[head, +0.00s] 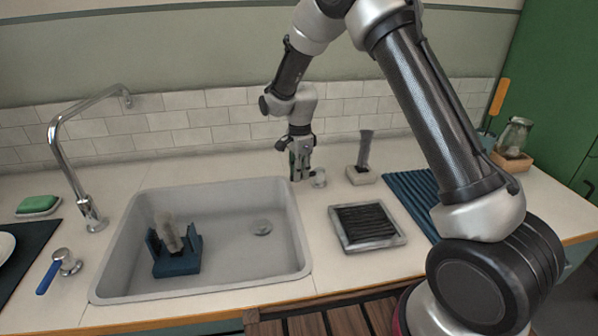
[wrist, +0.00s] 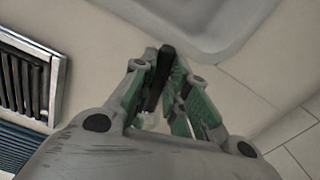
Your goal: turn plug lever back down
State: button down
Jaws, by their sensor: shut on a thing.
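The plug lever has a small metal base (head: 318,178) on the counter just right of the sink's back right corner. Its dark handle (wrist: 165,60) shows in the wrist view between the green-padded fingers. My gripper (head: 300,170) points down at the counter beside the metal base and is shut on this handle. The fingers hide part of the handle, and its exact tilt is hard to tell. The sink (head: 215,274) is left of my gripper, with a round drain (head: 262,228) in its floor.
A blue holder (head: 178,264) with a grey piece stands in the sink. A black-slatted tray (head: 368,228) and a block with an upright grey piece (head: 362,172) are right of my gripper.

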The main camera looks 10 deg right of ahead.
jog(key=s+n, duration=0.1)
jog(key=n, duration=0.1)
jog(key=s+d+n, duration=0.1)
jog(key=n, duration=0.1)
jog(key=shift+s+d+n, duration=0.15)
jog(key=shift+s+n, duration=0.2)
jog(key=shift+n, duration=0.05)
jog(key=s+d+n, duration=0.1)
jog(key=n, duration=0.1)
jog(key=s+d+n, duration=0.1)
jog(key=n, duration=0.1)
jog(key=shift+n, duration=0.3)
jog(key=d+n, duration=0.2)
jog(key=n, duration=0.1)
jog(key=shift+s, duration=0.3)
jog(key=shift+s+d+n, duration=0.1)
jog(key=shift+d+n, duration=0.7)
jog(key=shift+n, duration=0.7)
jog(key=shift+d, duration=0.1)
jog(key=c, duration=1.4)
grip_release()
